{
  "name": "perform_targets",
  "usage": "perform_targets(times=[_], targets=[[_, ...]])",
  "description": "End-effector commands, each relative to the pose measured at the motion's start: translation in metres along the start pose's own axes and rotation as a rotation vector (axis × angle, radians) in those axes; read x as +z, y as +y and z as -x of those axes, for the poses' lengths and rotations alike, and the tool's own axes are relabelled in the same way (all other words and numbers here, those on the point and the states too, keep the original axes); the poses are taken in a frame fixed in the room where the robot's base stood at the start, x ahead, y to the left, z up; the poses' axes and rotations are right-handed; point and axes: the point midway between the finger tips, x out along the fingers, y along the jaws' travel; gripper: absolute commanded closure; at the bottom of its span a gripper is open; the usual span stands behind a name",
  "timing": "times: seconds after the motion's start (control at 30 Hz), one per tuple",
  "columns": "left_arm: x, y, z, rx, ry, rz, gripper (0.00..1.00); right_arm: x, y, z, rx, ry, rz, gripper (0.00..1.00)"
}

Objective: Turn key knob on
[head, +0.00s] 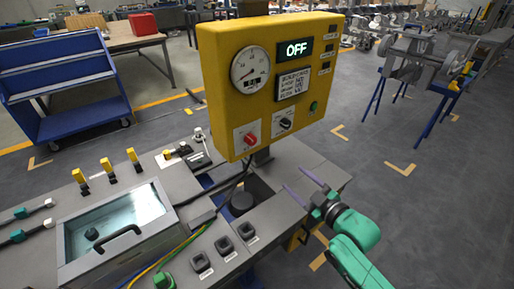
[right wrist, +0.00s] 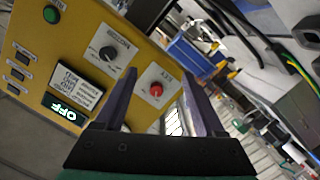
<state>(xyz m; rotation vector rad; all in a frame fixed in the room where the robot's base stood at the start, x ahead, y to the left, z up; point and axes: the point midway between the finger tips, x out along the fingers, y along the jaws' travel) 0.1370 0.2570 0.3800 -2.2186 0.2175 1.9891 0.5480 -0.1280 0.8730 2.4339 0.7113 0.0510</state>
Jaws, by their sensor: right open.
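A yellow control box (head: 215,60) stands over the grey console, and its display (head: 294,49) reads OFF. Low on its face are a black knob (head: 286,124) on a white plate and a red knob (head: 250,139) on another plate. My left gripper is not in view.
A round gauge (head: 250,69) and a green button (head: 313,106) are on the box. The console (head: 190,225) below carries switches, yellow-topped levers, cables and a glass-lidded bay with a handle (head: 118,238). A blue cart (head: 60,85) stands at left.

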Motion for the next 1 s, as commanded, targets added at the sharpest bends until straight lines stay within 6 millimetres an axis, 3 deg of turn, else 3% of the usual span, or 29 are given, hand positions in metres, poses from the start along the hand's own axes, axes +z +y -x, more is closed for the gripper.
perform_targets(times=[0.03,0.07,0.1,0.17,0.37,0.7,0.83,1.0], targets=[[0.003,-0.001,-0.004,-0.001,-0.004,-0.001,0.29,-0.032,0.001,0.001,-0.008,0.072,0.038,0.29],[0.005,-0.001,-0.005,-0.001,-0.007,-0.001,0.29,-0.047,0.002,0.003,-0.01,0.103,0.053,0.29],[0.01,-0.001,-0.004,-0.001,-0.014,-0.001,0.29,-0.061,0.002,0.004,-0.012,0.133,0.069,0.29],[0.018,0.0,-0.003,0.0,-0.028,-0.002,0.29,-0.072,0.003,0.003,-0.013,0.152,0.077,0.29],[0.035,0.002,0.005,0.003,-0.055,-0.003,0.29,-0.081,0.005,-0.031,-0.008,0.157,0.076,0.29],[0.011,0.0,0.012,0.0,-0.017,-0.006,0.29,-0.092,0.003,-0.118,-0.01,0.154,0.076,0.29],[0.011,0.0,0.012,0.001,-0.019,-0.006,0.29,-0.094,0.002,-0.134,-0.011,0.152,0.076,0.29],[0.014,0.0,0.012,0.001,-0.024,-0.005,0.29,-0.093,0.001,-0.139,-0.012,0.151,0.076,0.29]])
